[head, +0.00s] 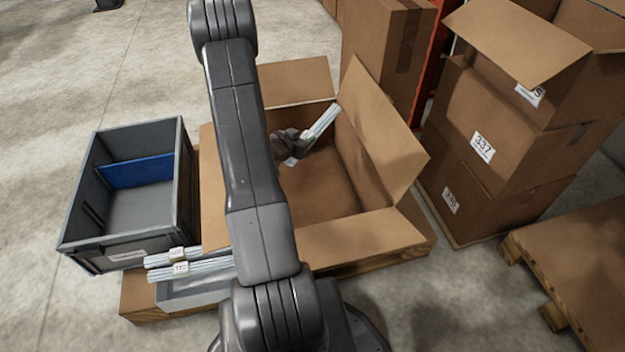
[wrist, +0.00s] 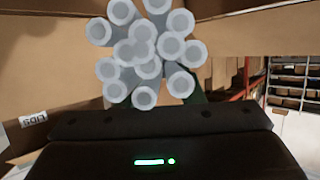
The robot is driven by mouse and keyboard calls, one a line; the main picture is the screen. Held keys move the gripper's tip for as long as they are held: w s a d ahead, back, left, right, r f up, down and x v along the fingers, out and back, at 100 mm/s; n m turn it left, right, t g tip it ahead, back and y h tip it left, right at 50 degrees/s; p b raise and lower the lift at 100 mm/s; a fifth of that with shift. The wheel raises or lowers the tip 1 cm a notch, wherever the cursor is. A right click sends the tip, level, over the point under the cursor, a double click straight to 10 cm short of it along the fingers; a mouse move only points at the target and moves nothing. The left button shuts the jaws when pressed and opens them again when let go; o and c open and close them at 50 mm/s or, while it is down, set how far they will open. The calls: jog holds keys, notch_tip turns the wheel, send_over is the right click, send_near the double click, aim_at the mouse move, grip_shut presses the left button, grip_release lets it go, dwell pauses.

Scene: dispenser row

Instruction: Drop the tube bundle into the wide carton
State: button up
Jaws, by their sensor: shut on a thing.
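The wide carton (head: 330,238) stands open in the middle of the head view, its flaps folded outward. My gripper (head: 295,146) is over the carton's opening, toward its back, and is shut on a tube bundle (head: 322,122). The bundle is several pale tubes and sits tilted in the jaws. In the wrist view the tube ends of the bundle (wrist: 145,55) face the camera above the dark gripper body. The bundle appears to be inside or just above the carton walls; its exact height is unclear. My arm hides the carton's left part.
A grey bin (head: 140,208) with a blue divider stands left of the carton. More tube bundles (head: 180,268) with tags lie in a grey tray (head: 195,292) at the front left. Stacked cartons (head: 500,150) stand at the right, near a wooden pallet (head: 575,260).

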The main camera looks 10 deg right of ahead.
jog(key=shift+f+b, duration=1.05)
jog(key=shift+f, duration=0.75)
jog(key=o, duration=1.1)
jog(key=p+v, duration=0.3)
jog(key=v, duration=1)
jog(key=shift+s+a+r, duration=0.15)
jog(key=shift+s+a, duration=0.1)
jog(key=shift+s, duration=0.05)
